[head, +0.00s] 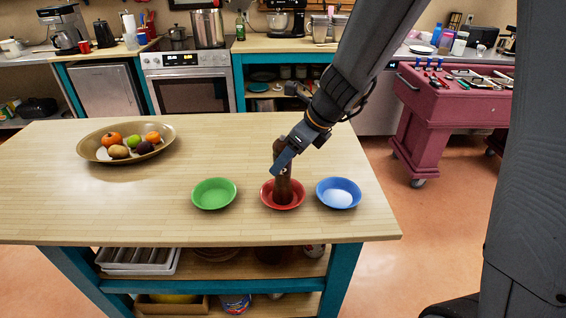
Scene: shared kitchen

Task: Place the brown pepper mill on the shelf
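The brown pepper mill (283,190) stands upright, its base at the red bowl (266,202) on the wooden island table. My gripper (281,164) is at the mill's upper part, with a finger in front of it. The finger hides part of the mill, and I cannot tell whether the gripper is closed on it. A wooden shelf (215,267) runs under the tabletop between teal legs. It holds a metal rack, a dark round item and other things, partly hidden by the tabletop.
A green bowl (214,193) is left of the red bowl, and a blue bowl (339,193) with white contents is right. A fruit dish (90,150) stands at the far left. A maroon tool cart (450,105) is at the right. The tabletop's middle is clear.

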